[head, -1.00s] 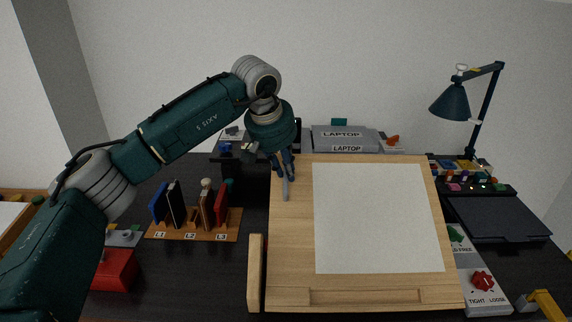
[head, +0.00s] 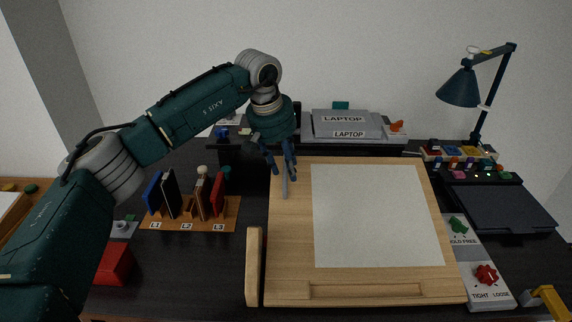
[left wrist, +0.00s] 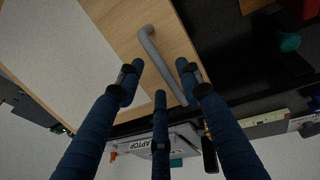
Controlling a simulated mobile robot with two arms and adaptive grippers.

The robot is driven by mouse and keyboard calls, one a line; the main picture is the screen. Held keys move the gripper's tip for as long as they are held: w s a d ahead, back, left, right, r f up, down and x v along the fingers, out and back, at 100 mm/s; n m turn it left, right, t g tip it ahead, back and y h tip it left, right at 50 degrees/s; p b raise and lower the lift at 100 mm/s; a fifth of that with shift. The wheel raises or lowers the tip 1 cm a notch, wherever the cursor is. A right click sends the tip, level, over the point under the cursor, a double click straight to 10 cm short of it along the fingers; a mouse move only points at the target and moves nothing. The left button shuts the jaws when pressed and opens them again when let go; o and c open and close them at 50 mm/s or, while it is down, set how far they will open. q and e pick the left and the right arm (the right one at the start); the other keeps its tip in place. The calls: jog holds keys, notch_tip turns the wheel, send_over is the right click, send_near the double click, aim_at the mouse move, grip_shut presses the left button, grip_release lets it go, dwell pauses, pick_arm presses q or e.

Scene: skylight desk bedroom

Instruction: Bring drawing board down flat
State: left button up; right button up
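The drawing board (head: 290,255) is a pale wooden panel with a white sheet (head: 375,215) and a ledge along its near edge. It still looks tilted, with its far edge raised. A grey bar handle (head: 284,187) sits near its far left corner; it also shows in the left wrist view (left wrist: 160,65). My left gripper (head: 282,172) is at this handle. Its three blue fingers (left wrist: 160,80) are spread, with the handle running between them; firm contact cannot be made out. My right gripper is out of view.
A wooden block (head: 254,265) stands along the board's left side. A knob panel with a red knob (head: 486,274) and a green knob (head: 458,225) is at its right. A book rack (head: 170,215) stands left, a laptop shelf (head: 370,142) behind, a lamp (head: 460,88) back right.

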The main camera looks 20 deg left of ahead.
pick_arm(q)
jog(key=v, duration=1.2)
